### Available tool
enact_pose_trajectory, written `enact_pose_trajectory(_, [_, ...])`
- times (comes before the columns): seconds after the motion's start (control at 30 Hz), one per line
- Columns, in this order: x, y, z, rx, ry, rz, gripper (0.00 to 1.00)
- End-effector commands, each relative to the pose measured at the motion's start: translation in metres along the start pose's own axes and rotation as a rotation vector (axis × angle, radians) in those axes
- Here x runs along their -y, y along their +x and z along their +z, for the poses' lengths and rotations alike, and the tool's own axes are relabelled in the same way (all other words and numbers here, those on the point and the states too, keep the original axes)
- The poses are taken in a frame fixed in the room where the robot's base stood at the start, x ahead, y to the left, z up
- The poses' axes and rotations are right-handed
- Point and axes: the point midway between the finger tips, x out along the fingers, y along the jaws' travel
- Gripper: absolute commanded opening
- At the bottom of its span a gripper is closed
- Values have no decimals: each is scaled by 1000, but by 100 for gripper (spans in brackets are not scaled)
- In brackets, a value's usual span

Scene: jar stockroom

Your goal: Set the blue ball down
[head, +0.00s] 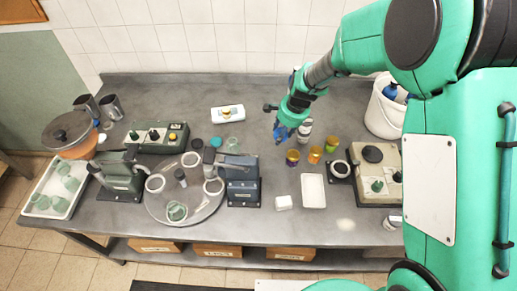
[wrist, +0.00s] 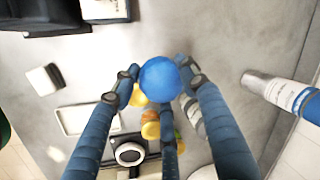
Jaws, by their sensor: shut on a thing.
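In the wrist view the blue ball (wrist: 160,79) is held between the fingertips of my gripper (wrist: 159,88). The three blue fingers close around it, one from the left, one from the right and one from below in the picture. In the head view my gripper (head: 282,131) is over the back right part of the grey table (head: 262,103), to the left of a white-and-grey bottle (head: 305,130). I cannot make out the ball apart from the blue fingers there. In the wrist view the tabletop (wrist: 235,45) lies below the ball, with no contact visible.
A white tray (head: 313,191) and a small white block (head: 284,202) lie nearer the front. A white bucket (head: 383,115) stands at right.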

Motion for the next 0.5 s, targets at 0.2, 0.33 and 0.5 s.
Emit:
enact_pose_trajectory(0.2, [55, 22, 27, 5, -15, -4, 18])
enact_pose_trajectory(0.33, [73, 30, 37, 7, -16, -5, 18])
enact_pose_trajectory(0.5, [81, 33, 42, 7, -17, -7, 18])
